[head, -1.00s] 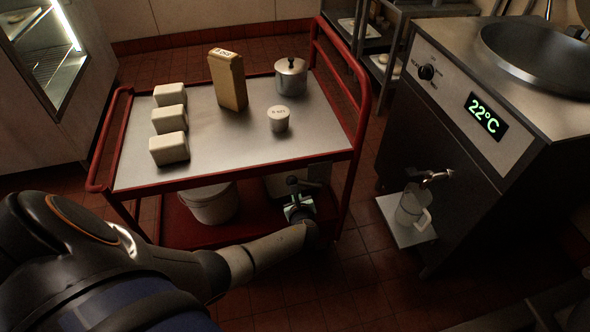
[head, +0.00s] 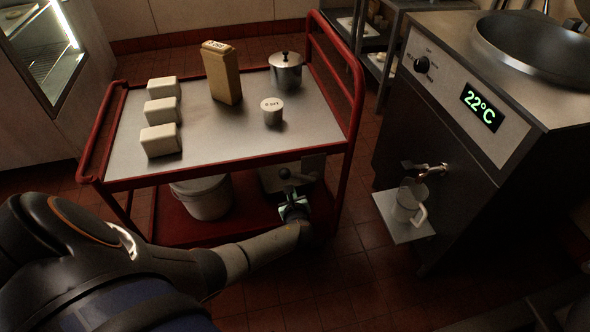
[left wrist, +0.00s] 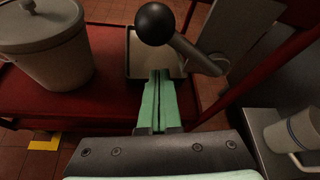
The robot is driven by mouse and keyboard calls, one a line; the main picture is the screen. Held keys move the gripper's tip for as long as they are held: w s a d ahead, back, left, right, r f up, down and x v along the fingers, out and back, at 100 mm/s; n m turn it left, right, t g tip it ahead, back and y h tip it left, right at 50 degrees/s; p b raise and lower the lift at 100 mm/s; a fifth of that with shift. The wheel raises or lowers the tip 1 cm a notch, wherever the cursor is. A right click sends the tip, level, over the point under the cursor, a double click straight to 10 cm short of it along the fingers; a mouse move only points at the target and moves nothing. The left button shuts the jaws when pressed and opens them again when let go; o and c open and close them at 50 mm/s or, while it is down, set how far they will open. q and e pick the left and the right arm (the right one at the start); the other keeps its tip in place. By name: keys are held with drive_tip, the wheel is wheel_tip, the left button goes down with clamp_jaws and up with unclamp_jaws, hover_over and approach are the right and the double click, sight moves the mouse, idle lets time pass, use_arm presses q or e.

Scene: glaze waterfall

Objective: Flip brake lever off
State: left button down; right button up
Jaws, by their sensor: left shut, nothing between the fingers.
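The brake lever is a grey rod with a black ball knob (left wrist: 155,24) in the left wrist view. It slants down to the right from the knob to a rounded pivot. In the head view the lever (head: 285,173) shows small and dark under the cart's top, by the right legs. My left gripper (head: 293,203) is low at the cart's lower right, just in front of the lever. Its green fingers (left wrist: 159,76) are shut with nothing between them, pointing just below the knob. I cannot tell whether they touch the lever. My right gripper is not in view.
The red cart (head: 230,168) carries white blocks, a brown bag (head: 221,75), a lidded pot (head: 286,72) and a small cup (head: 272,112). A lidded bucket (left wrist: 45,45) stands on its lower shelf. A metal machine with a tap and a mug (head: 404,209) is at right.

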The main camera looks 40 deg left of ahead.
use_arm(q)
drive_tip(key=p+v, duration=0.4)
drive_tip(key=v, duration=0.5)
drive_tip(key=shift+s+d, duration=0.2)
drive_tip(key=shift+d, duration=0.3)
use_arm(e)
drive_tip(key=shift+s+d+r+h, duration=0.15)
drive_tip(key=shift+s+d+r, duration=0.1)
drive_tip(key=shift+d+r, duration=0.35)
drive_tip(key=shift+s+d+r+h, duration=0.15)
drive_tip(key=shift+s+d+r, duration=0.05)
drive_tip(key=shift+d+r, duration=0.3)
use_arm(q)
drive_tip(key=shift+f, duration=0.1)
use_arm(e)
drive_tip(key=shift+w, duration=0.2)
